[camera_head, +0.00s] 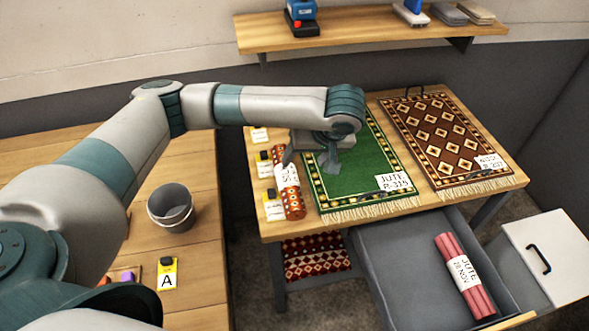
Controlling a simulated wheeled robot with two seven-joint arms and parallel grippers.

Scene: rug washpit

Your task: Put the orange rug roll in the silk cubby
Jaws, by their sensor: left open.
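The orange rug roll (293,203) lies on the wooden table, left of the green rug, with a white label around it that is partly covered. My left gripper (310,164) is open and points down over the far part of the roll and the green rug's left side. One finger overlaps the roll in the picture; I cannot tell whether it touches. The arm hides part of the table behind it. No cubby marked silk can be made out. My right gripper is not in view.
A green rug (360,150) and a brown rug (445,140) lie on the table. An open grey drawer (395,270) holds a red roll (462,272) labelled JUTE. Yellow tags (273,205) line the table's left edge. A grey bucket (171,208) stands on the left bench.

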